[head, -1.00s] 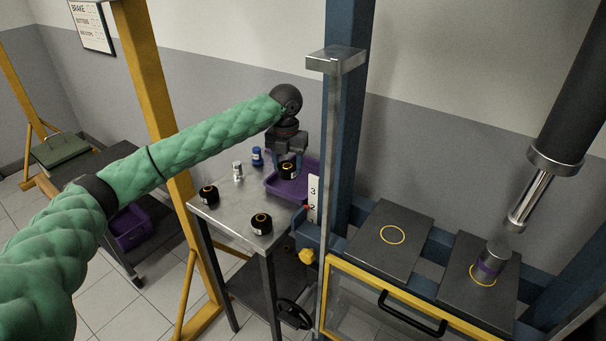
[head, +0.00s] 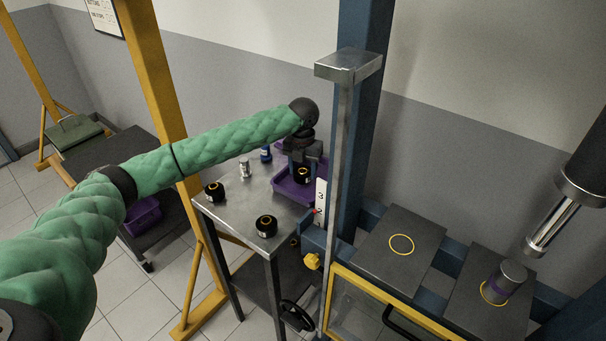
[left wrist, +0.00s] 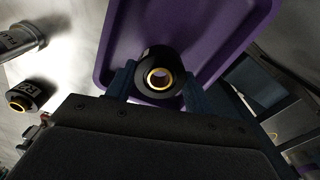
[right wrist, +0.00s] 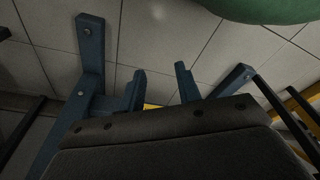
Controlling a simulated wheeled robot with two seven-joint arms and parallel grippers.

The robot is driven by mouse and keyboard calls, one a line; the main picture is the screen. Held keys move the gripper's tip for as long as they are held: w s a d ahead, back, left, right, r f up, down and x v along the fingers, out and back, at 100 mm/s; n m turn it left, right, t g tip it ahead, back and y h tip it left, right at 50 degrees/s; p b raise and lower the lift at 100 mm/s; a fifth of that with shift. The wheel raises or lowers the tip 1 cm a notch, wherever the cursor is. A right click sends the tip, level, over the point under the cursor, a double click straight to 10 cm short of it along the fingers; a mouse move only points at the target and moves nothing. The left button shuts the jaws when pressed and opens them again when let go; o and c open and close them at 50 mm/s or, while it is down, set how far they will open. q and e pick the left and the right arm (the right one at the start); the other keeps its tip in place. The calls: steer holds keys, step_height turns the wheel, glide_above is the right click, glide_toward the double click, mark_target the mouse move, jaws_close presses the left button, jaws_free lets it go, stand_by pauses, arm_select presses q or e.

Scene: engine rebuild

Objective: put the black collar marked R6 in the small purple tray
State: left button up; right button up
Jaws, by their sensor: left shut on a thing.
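My left gripper (head: 303,170) is shut on a black collar (head: 302,177) with a copper-coloured inner ring. The collar (left wrist: 160,77) also shows between the fingers in the left wrist view; its marking cannot be read. It is held over the small purple tray (head: 284,197), which stands at the back right of the metal table. The tray floor (left wrist: 190,25) lies behind the collar in the left wrist view; the exact gap cannot be told. My right gripper (right wrist: 161,88) shows only in the right wrist view, open and empty above the tiled floor.
Two other black collars stand on the metal table (head: 240,209), one at the left (head: 214,192) and one at the front (head: 266,227). A blue post (head: 360,120) rises just right of the tray.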

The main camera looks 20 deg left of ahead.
mark_target(302, 171)
arm_select(q)
steer(key=shift+s+f+p, duration=0.2)
steer(key=shift+f+p, duration=0.25)
steer(key=shift+f, duration=0.25)
steer(key=shift+w+f, duration=0.15)
steer(key=shift+f, duration=0.65)
arm_select(e)
steer(key=shift+s+d+f, duration=0.3)
steer(key=shift+s+f, duration=0.05)
steer(key=shift+f, duration=0.15)
steer(key=shift+s+d+f, duration=0.25)
steer(key=shift+s+f, duration=0.1)
steer(key=shift+f, duration=0.15)
arm_select(q)
steer(key=o, duration=1.3)
arm_select(e)
steer(key=shift+d, duration=0.1)
arm_select(q)
steer(key=shift+r, duration=0.1)
